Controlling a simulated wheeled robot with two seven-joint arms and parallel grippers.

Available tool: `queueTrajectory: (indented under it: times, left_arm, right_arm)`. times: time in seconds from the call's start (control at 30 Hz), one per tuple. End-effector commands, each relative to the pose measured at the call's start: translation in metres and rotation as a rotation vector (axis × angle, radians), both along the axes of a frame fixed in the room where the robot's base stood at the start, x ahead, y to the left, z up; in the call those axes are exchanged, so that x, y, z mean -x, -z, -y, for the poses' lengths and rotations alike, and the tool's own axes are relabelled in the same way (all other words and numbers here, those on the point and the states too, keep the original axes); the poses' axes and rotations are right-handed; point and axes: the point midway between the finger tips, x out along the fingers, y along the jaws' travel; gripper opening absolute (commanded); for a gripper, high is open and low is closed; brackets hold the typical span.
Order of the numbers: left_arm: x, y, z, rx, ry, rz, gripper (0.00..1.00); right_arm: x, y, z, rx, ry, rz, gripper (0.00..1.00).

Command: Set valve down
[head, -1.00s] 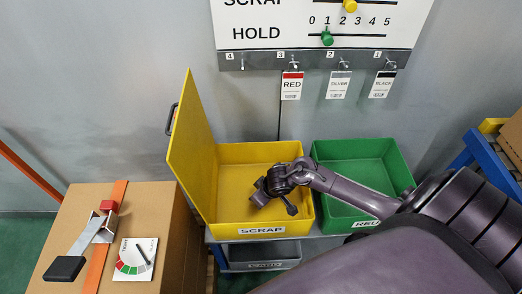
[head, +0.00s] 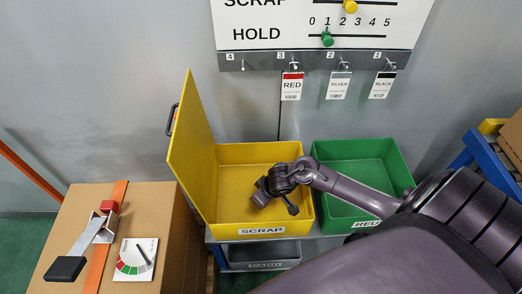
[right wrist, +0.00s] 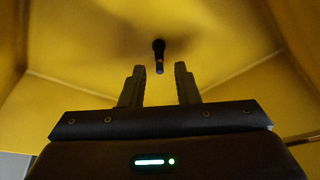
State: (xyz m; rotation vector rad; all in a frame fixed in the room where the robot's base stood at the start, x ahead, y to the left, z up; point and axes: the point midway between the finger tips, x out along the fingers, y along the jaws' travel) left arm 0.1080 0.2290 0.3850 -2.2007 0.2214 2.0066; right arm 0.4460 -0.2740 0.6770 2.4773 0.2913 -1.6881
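The valve (right wrist: 158,55) is a small dark stem-shaped piece in the right wrist view, against the yellow floor of the scrap bin, just beyond my fingertips. My right gripper (right wrist: 160,70) is open, with a clear gap between each finger and the valve. In the head view my right arm comes in from the right and its gripper is down inside the yellow scrap bin (head: 228,218); the valve cannot be made out there. Whether the valve rests on the floor is hard to tell. My left gripper is not in view.
The scrap bin's yellow lid (head: 190,145) stands open on its left. A green bin (head: 345,150) sits to its right, and a grey bin (head: 264,252) below. A cardboard box (head: 170,220) with a dial card (head: 136,259) stands at left. Tags hang from the board behind.

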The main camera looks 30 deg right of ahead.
Motion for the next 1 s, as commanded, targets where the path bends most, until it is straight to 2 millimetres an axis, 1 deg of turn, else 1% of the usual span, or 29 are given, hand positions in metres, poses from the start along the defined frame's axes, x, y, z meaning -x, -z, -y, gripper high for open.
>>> queueTrajectory:
  times: [0.03,0.3,0.4,0.5,0.67,1.0]
  left_arm:
    - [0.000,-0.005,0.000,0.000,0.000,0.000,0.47]
    - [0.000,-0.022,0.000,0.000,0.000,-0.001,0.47]
    - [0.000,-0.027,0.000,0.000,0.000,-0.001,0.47]
    - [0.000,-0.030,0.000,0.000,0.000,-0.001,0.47]
    - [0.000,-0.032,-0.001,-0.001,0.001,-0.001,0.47]
    - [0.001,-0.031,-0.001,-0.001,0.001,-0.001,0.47]
  right_arm:
    - [0.003,-0.011,0.002,0.002,-0.001,0.002,0.29]
    - [0.024,-0.066,0.006,0.001,-0.001,0.001,0.29]
    - [0.031,-0.082,0.008,0.002,-0.003,0.001,0.29]
    - [0.035,-0.094,0.008,0.001,-0.003,0.000,0.29]
    - [0.039,-0.102,0.009,0.001,-0.002,0.000,0.29]
    - [0.039,-0.103,0.010,0.001,-0.001,0.000,0.29]
